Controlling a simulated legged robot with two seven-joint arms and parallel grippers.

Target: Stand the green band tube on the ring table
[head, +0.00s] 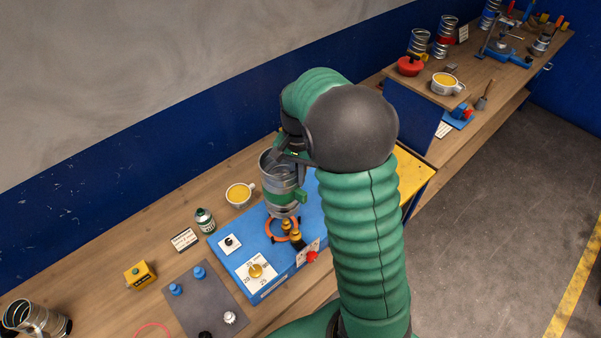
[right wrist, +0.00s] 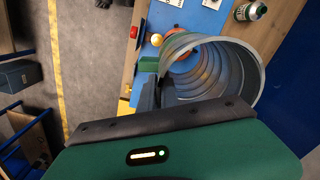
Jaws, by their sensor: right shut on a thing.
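My right gripper (head: 292,165) is shut on a silver spiral tube (head: 279,178), taken to be the green band tube. It holds the tube nearly upright above the blue ring table (head: 239,262), over its orange ring (head: 269,233). The tube's lower end looks close to the ring; I cannot tell whether they touch. In the right wrist view the tube (right wrist: 240,75) shows its open mouth and ribbed inside. A green piece (right wrist: 148,64) shows beside it; I cannot tell whether it is the band or part of the gripper. My left gripper is not in view.
A cup of yellow stuff (head: 239,194) and a green-labelled jar (head: 205,221) stand behind the ring table. Brass fittings (head: 290,232) and a red knob (head: 312,257) are at its front. A grey mat (head: 205,300) and another tube (head: 35,318) lie left.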

